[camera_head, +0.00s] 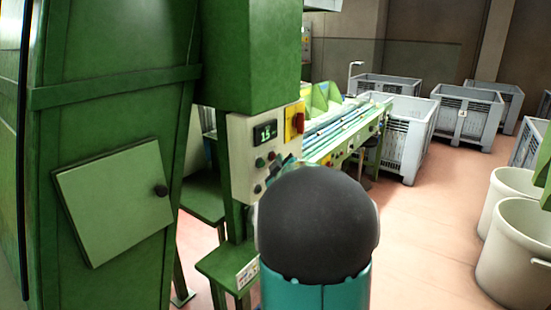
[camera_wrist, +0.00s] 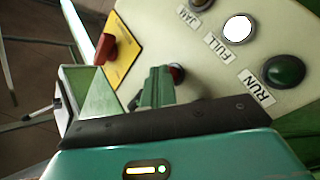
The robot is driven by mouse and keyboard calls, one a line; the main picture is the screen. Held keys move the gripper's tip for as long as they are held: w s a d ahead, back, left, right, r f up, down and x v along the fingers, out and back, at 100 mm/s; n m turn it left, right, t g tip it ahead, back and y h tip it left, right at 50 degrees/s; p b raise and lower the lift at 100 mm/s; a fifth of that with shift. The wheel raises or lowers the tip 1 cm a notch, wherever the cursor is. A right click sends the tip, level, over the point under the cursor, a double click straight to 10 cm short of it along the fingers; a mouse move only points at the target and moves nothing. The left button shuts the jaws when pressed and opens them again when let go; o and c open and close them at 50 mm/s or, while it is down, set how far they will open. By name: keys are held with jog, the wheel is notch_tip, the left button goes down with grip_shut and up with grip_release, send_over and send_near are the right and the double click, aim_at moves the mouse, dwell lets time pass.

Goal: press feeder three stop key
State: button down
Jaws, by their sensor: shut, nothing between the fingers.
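A pale control panel (camera_head: 240,150) is on the green machine in the head view, with a small lit display (camera_head: 265,132) and several small buttons. In the wrist view the panel (camera_wrist: 185,45) fills the upper right. A red button (camera_wrist: 178,72) shows there, partly hidden behind my gripper (camera_wrist: 160,70); I cannot read a label for it. My gripper is shut and empty, its green fingertips close in front of the panel beside this button. I cannot tell whether they touch. In the head view my own dark, rounded arm part hides most of the gripper.
A red switch (camera_wrist: 116,47) on a yellow plate sits left of the fingers. A lit white FULL lamp (camera_wrist: 238,29) and dark green RUN lamp (camera_wrist: 284,71) are to the right. Grey crates (camera_head: 410,135) and pale tubs (camera_head: 515,250) stand right, with open floor between.

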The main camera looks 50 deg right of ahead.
jog(key=shift+s+d, duration=0.1)
jog(key=shift+s, duration=0.7)
jog(key=s, duration=0.5)
jog(key=shift+d, duration=0.2)
dwell(0.7)
